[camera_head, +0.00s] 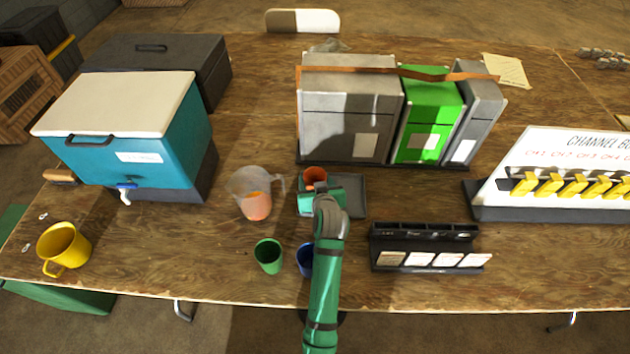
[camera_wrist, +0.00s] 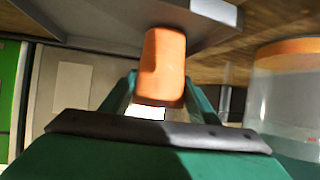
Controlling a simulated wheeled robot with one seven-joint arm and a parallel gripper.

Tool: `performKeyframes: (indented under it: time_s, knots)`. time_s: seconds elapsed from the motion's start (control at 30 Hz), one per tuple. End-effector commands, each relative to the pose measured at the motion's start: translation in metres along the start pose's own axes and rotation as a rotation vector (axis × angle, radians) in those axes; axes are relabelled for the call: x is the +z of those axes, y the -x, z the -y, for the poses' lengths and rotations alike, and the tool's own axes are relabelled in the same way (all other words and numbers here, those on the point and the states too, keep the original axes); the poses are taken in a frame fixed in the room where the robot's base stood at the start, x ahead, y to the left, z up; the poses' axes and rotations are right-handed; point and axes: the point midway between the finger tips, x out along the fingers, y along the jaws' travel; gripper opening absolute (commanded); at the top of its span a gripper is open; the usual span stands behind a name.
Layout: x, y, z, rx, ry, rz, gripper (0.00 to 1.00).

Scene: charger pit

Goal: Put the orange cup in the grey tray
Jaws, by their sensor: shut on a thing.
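The orange cup (camera_head: 315,175) is between the fingers of my gripper (camera_head: 318,188), at the left part of the grey tray (camera_head: 356,196) in the head view. In the wrist view the orange cup (camera_wrist: 164,62) stands between the two green fingers, and my gripper (camera_wrist: 162,92) is shut on it. The grey tray (camera_wrist: 95,14) shows at the top of that view, close to the cup's far end. I cannot tell whether the cup touches the tray. My gripper and arm hide part of the tray.
A clear jug (camera_head: 252,193) with orange contents stands just left of the tray. A green cup (camera_head: 269,256) and a partly hidden blue cup (camera_head: 304,260) are in front. Grey and green cases (camera_head: 348,105) stand behind, and a black label rack (camera_head: 424,247) is at right.

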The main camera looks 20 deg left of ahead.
Motion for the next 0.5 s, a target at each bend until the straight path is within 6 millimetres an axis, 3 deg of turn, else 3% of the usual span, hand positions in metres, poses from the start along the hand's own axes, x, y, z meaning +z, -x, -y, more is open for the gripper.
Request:
performKeyframes:
  time_s: [0.13,0.17,0.2,0.5]
  knots:
    - [0.0028,-0.0014,-0.0004,0.0,0.0,0.0,0.3]
    - [0.0026,-0.0013,-0.0004,0.0,0.0,0.0,0.62]
    - [0.0025,-0.0012,-0.0005,0.001,0.0,0.0,0.71]
    - [0.002,-0.001,-0.0004,0.0,0.0,0.0,0.73]
